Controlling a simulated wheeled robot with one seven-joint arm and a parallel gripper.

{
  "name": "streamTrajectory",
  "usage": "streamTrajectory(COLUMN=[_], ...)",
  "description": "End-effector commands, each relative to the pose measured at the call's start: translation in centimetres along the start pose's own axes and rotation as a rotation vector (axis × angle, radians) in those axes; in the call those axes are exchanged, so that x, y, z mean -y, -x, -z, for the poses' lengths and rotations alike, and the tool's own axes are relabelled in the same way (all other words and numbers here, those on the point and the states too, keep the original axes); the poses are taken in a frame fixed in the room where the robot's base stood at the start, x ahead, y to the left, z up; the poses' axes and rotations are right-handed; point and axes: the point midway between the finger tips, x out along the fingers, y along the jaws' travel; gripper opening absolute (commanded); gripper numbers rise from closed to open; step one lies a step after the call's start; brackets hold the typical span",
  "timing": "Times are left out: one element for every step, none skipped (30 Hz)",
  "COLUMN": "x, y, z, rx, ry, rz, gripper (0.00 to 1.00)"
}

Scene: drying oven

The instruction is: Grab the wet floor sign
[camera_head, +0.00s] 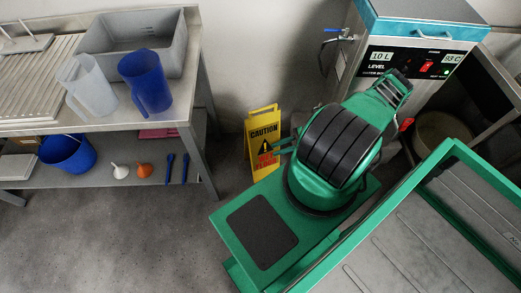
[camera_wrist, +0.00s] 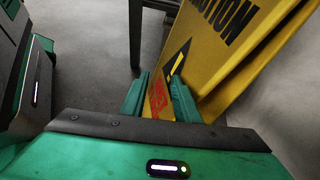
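The yellow wet floor sign (camera_head: 262,130) stands upright on the floor beside the table, with "CAUTION" and a warning triangle on its face. In the wrist view the sign (camera_wrist: 225,50) fills the upper right and leans across the picture. My gripper (camera_head: 275,148) is at the sign's right side, partly hidden by my arm in the head view. In the wrist view my gripper's (camera_wrist: 159,98) two green fingers are apart, with the sign's red-lettered part showing between them. The right finger overlaps the yellow panel. Whether either finger touches the sign is unclear.
A metal table (camera_head: 188,105) stands left of the sign, holding a grey bin (camera_head: 135,45), a clear jug (camera_head: 85,85) and a blue jug (camera_head: 146,82). Its lower shelf holds a blue bucket (camera_head: 67,153). A water bath (camera_head: 415,60) stands behind my arm. Floor in front is clear.

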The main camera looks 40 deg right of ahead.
Motion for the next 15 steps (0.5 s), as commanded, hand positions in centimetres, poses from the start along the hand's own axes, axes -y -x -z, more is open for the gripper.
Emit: streamTrajectory(x=[0.0,0.0,-0.1,-0.1,-0.1,-0.1,-0.1,-0.1,-0.1,-0.1,-0.1,-0.1,-0.1,-0.1,-0.2], y=[-0.4,-0.5,-0.7,-0.9,-1.0,-1.2,-1.3,-1.4,-1.5,-1.6,-1.7,-1.8,-1.9,-2.0,-2.2], z=[0.2,0.3,0.5,0.6,0.8,0.9,1.0,1.1,1.3,1.4,1.5,1.6,1.7,1.7,1.7], rx=[0.009,0.013,0.020,0.024,0.028,0.035,0.039,0.044,0.049,0.052,0.056,0.061,0.063,0.065,0.067], ry=[-0.022,-0.033,-0.053,-0.066,-0.079,-0.098,-0.110,-0.123,-0.142,-0.153,-0.164,-0.178,-0.185,-0.190,-0.196], rz=[-0.001,-0.003,-0.007,-0.009,-0.010,-0.012,-0.013,-0.015,-0.017,-0.018,-0.019,-0.020,-0.022,-0.022,-0.023], gripper=[0.28,0.28,0.28,0.28,0.28,0.28,0.28,0.28,0.28,0.28,0.28,0.28,0.28,0.28,0.28])
